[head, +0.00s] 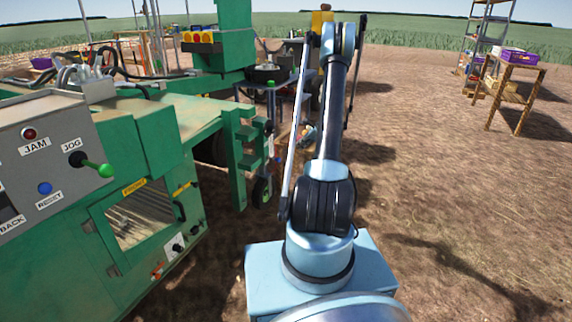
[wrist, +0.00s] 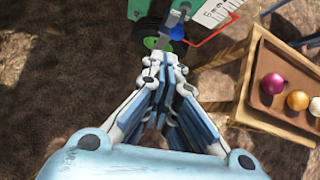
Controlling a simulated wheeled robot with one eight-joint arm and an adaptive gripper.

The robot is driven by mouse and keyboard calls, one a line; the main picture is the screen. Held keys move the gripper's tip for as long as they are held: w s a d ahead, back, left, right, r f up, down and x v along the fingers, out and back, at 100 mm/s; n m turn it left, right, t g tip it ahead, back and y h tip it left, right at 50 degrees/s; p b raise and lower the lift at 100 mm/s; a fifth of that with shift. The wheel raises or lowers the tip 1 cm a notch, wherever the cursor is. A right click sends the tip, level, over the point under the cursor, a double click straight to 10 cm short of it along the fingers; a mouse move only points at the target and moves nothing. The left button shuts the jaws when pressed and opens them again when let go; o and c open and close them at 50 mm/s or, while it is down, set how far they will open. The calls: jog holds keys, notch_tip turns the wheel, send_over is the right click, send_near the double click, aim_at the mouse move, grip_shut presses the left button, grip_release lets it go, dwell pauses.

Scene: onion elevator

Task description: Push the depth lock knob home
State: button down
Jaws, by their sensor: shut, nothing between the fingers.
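In the wrist view a small blue knob (wrist: 178,33) sits by a grey metal bracket, between a red bent handle (wrist: 212,32) and my gripper; I take it to be the depth lock knob. A white scale plate with black marks (wrist: 215,12) is just behind it on a green part. My gripper (wrist: 167,58) is shut and empty, its fingertips just below the knob in the picture. I cannot tell whether they touch it, or how far in the knob sits. In the head view my arm hides most of this area.
A wooden tray with onions (wrist: 250,95) lies right of my gripper. A dark wheel with a green hub (wrist: 150,42) is close to the fingertips. In the head view the green machine (head: 150,150) fills the left; bare soil (head: 450,190) is open on the right.

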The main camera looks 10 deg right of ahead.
aim_at(280, 160)
notch_tip(280, 160, down, 7)
jog(key=w+d+m, duration=0.2)
jog(key=shift+d, duration=0.3)
jog(key=shift+f, duration=0.1)
jog(key=w+a+f, duration=0.6)
jog(key=a+f, duration=0.1)
jog(key=a, duration=0.2)
jog(key=shift+w, duration=0.3)
jog(key=shift+w+a, duration=0.55)
jog(key=shift+a, duration=0.2)
jog(key=shift+w+a, duration=0.5)
jog(key=shift+a, duration=0.25)
